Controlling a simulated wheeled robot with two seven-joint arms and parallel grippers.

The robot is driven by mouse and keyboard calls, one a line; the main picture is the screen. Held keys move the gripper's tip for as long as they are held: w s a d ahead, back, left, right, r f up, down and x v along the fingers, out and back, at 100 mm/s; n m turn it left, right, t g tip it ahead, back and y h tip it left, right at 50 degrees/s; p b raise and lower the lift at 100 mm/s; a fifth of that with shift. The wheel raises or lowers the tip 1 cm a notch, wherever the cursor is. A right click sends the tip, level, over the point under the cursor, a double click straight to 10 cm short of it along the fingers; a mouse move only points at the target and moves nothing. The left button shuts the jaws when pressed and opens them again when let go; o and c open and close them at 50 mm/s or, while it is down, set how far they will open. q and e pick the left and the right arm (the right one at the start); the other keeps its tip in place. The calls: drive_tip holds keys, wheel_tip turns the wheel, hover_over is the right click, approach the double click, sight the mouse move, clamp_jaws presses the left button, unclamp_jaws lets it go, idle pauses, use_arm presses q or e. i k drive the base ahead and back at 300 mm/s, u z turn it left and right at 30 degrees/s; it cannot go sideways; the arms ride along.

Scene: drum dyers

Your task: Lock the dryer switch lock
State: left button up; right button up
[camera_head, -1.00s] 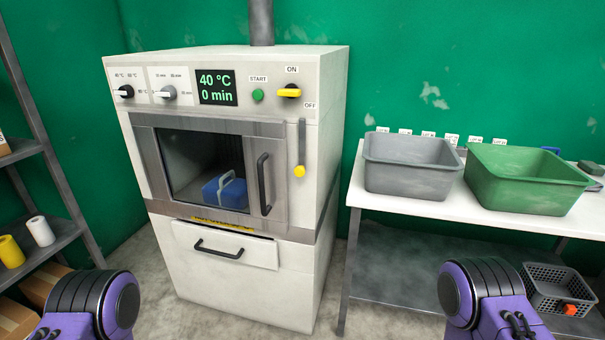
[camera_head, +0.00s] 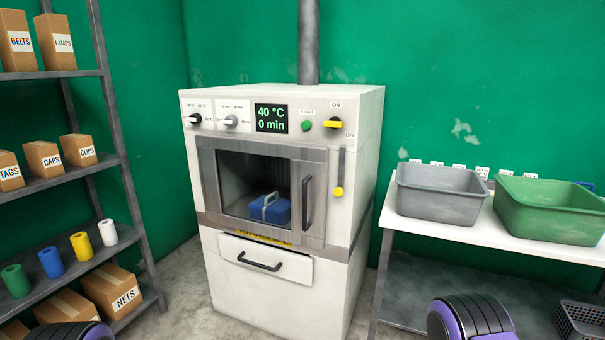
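The dryer (camera_head: 350,120) is a white cabinet in the middle of the head view. Its yellow switch (camera_head: 333,124) sits at the upper right of the panel between the labels ON and OFF, with its handle lying horizontal. A grey lever with a yellow knob (camera_head: 339,191) hangs straight down beside the door. The door (camera_head: 208,190) looks closed, and a blue item with a grey handle (camera_head: 270,208) shows behind its window. I cannot pick out a separate switch lock. Only purple and black parts of my arms show at the bottom edge; both grippers are out of view.
A grey shelf rack (camera_head: 125,180) with labelled boxes and coloured rolls stands at the left. A white-topped table (camera_head: 402,221) at the right holds a grey tub (camera_head: 440,195) and a green tub (camera_head: 550,212). A dark basket (camera_head: 585,325) is low at the right. Floor shows between rack and dryer.

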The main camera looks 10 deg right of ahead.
sight(338, 192)
drive_tip(key=u, duration=0.4)
drive_tip(key=i, duration=1.05)
drive_tip(key=z, duration=0.65)
drive_tip(key=i, duration=0.7)
drive_tip(key=z, duration=0.65)
